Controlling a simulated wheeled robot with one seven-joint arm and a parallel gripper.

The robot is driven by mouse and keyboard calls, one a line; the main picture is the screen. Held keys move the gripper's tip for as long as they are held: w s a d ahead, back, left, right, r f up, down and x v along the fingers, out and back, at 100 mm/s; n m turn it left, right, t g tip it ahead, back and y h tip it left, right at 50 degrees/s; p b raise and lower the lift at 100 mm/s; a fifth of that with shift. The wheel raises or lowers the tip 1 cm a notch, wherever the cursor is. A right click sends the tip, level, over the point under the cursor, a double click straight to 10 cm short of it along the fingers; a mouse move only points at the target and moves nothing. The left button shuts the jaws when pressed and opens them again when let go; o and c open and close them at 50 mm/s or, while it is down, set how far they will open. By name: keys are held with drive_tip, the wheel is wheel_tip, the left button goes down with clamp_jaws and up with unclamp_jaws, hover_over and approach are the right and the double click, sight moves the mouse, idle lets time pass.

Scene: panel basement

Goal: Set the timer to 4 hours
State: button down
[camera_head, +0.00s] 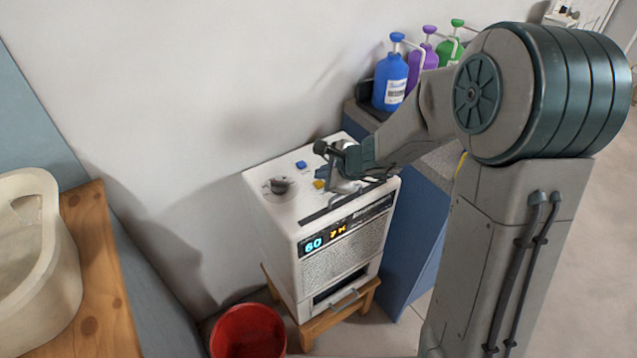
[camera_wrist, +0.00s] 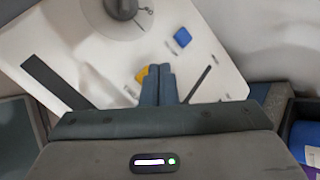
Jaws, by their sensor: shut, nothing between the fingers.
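A white box-shaped appliance (camera_head: 282,222) stands on a small wooden stool, with a lit front display (camera_head: 325,240) reading "60" in blue and what looks like "7" and another mark in orange. On its top are a dark round knob (camera_head: 278,185), a blue button (camera_head: 301,165) and a yellow button (camera_head: 319,184). In the wrist view the knob (camera_wrist: 122,8) is at the top edge, the blue button (camera_wrist: 182,37) is right of centre, and the yellow button (camera_wrist: 142,74) is partly hidden by my fingers. My gripper (camera_wrist: 158,70) is shut and empty, over the top beside the yellow button; contact cannot be told.
A red bucket (camera_head: 248,332) stands on the floor by the wooden stool (camera_head: 366,298). Blue (camera_head: 390,80), purple and green pump bottles stand on a blue cabinet (camera_head: 412,235) behind my arm. A wooden counter (camera_head: 98,290) with a pale basin is at left.

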drive_tip(key=shift+f+b, duration=0.4)
drive_tip(key=shift+b, duration=0.05)
drive_tip(key=shift+f+b, duration=0.4)
drive_tip(key=shift+b, duration=0.1)
idle(0.5)
drive_tip(key=shift+r, duration=0.15)
idle(0.3)
drive_tip(key=shift+r+p, duration=0.7)
drive_tip(key=shift+r, duration=0.05)
wheel_tip(320, 180, up, 5)
drive_tip(key=p, duration=0.4)
idle(0.6)
